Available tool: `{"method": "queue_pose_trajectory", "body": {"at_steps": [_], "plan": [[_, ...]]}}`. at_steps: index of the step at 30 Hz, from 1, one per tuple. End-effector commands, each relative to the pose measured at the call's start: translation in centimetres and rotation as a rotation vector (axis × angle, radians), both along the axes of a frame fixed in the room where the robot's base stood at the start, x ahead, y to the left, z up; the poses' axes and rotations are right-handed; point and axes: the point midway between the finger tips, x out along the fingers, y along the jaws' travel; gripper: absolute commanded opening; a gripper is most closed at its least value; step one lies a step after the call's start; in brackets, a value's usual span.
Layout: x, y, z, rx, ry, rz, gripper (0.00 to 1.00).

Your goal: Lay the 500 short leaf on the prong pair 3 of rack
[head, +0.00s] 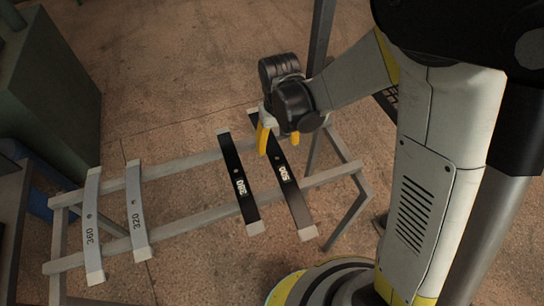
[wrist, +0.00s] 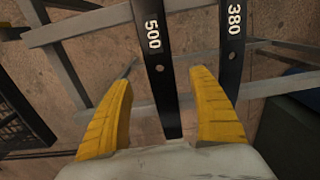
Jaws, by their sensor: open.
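The black leaf marked 500 (head: 291,188) lies across the two rails of a grey metal stand, at its right end. My gripper (head: 279,138) is over the far part of this leaf, with its yellow fingers apart. In the wrist view the 500 leaf (wrist: 160,75) runs between the two open fingers (wrist: 161,80), with a gap on each side. The number faces up. Part of the leaf's far end is hidden by my gripper in the head view. I cannot make out a rack with prong pairs in either view.
A black leaf marked 380 (wrist: 232,50) lies just left of the 500 leaf in the head view (head: 238,178). Grey leaves marked 320 (head: 136,212) and 360 (head: 92,222) lie further left on the stand (head: 190,216). A green cabinet (head: 45,90) stands at upper left.

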Motion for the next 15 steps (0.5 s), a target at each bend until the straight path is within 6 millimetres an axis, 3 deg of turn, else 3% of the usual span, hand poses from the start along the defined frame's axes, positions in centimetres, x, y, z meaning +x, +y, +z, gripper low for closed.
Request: {"method": "queue_pose_trajectory", "body": {"at_steps": [3, 10, 15], "plan": [[0.0, 0.0, -1.9, 0.0, -0.001, 0.0, 0.7], [0.0, 0.0, -3.5, 0.0, -0.001, 0.0, 0.7], [-0.1, -0.1, -6.4, 0.0, -0.001, 0.0, 0.7]]}}
